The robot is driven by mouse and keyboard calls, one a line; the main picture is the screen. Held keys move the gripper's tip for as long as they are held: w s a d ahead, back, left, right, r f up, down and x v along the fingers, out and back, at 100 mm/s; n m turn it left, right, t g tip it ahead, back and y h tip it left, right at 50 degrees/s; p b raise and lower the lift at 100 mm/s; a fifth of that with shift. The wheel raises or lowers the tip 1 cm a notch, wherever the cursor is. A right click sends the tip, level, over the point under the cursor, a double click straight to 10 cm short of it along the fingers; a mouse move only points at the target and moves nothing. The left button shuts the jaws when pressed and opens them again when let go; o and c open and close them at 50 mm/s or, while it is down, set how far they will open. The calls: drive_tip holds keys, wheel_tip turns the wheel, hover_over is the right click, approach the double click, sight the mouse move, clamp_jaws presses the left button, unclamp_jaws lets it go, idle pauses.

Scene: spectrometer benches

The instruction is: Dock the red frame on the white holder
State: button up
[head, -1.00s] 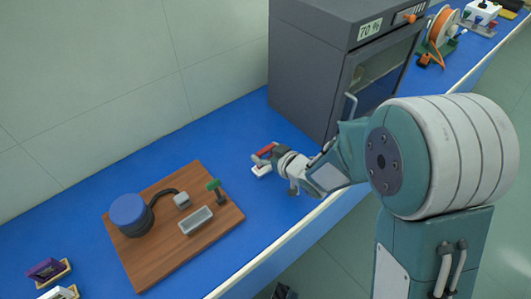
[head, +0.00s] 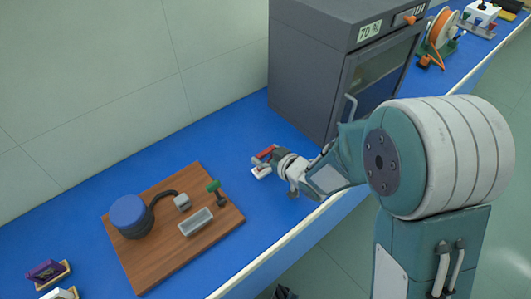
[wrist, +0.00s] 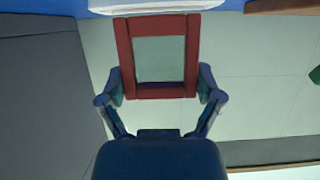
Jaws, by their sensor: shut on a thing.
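The red frame (head: 265,154) is a rectangular border around a pale pane; its lower bar (wrist: 160,92) shows clearly in the wrist view. My gripper (wrist: 160,84) is shut on it, one finger at each side. The white holder (head: 260,172) sits on the blue bench close to the frame. In the wrist view the holder's white edge (wrist: 155,5) lies at the top, just beyond the frame's far bar. I cannot tell whether frame and holder touch; my gripper partly hides this area in the head view.
A dark oven (head: 320,80) stands behind and right of my gripper. A wooden board (head: 155,260) with a blue-topped device, a grey tray and a green-handled tool is to the left. Blue bench (head: 235,135) between them is clear.

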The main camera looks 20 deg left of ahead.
drive_tip(key=shift+f, duration=0.6)
drive_tip(key=o, duration=1)
drive_tip(key=shift+c, duration=0.2)
drive_tip(key=shift+d, duration=0.1)
drive_tip(key=v, duration=1.1)
idle(0.4)
